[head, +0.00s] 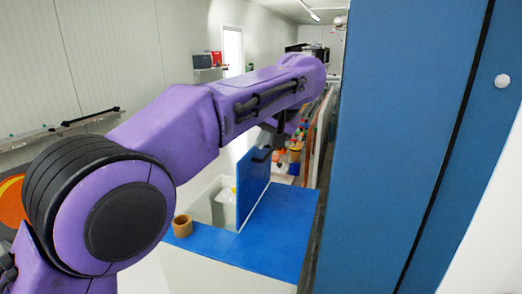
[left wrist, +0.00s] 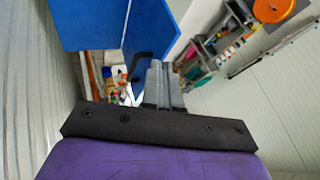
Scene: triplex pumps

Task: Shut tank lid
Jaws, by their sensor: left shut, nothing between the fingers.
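The tank (head: 215,275) is a white box with a blue top (head: 270,235) in the lower middle of the head view. Its blue lid (head: 253,187) stands upright and open beside the opening. A black handle (head: 261,155) is near the lid's upper edge. My left gripper (head: 279,140) is pointed down just right of the handle, partly hidden by my arm. In the left wrist view, the left gripper (left wrist: 163,85) is shut and empty, close to the lid (left wrist: 153,35) and its handle (left wrist: 141,63). I cannot tell whether they touch. My right gripper is not in view.
A brown tape roll (head: 182,226) sits on the tank top's left corner. A tall blue cabinet (head: 415,130) fills the right side. A wall shelf (head: 60,132) is at left. Behind the lid is a cluttered area (head: 298,150) with coloured items.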

